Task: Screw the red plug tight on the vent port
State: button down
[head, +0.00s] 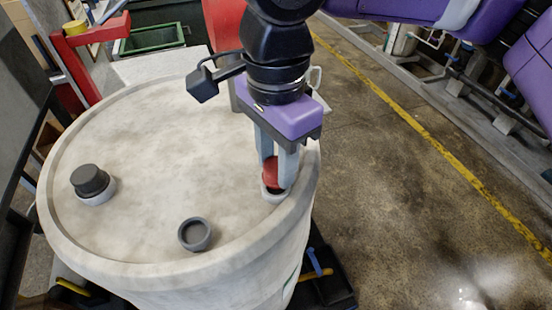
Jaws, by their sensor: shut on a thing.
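The red plug (270,174) is held upright between the fingers of my gripper (277,172). My gripper points down at the right edge of the pale drum top and is shut on the plug. The vent port (273,194) is a short pale ring with a dark opening on the drum (150,145), right below the plug. The plug's lower end is at or just inside the ring; I cannot tell how deep it sits. The fingers hide part of the plug and the port.
A black cap sits on a pale port (91,183) at the drum's left. A dark grey open ring or cap (195,234) lies near the front. A red frame (85,45) and green bin (150,38) stand behind. Floor is open at right, past the drum's rim.

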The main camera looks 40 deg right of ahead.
jog(key=shift+f+b, duration=0.8)
jog(key=shift+b, duration=0.1)
jog(key=shift+b, duration=0.8)
dwell(1.3)
jog(key=shift+f+b, duration=0.2)
jog(key=shift+b, duration=0.1)
jog(key=c, duration=1.5)
grip_release()
jog(key=shift+c, duration=0.2)
grip_shut()
jog(key=shift+f+m+b, duration=0.1)
jog(key=shift+m+b, duration=0.45)
jog(key=shift+m, duration=0.05)
jog(key=shift+m+b, duration=0.65)
jog(key=shift+m, duration=0.25)
jog(key=shift+m+b, duration=0.45)
jog(key=shift+m, duration=0.65)
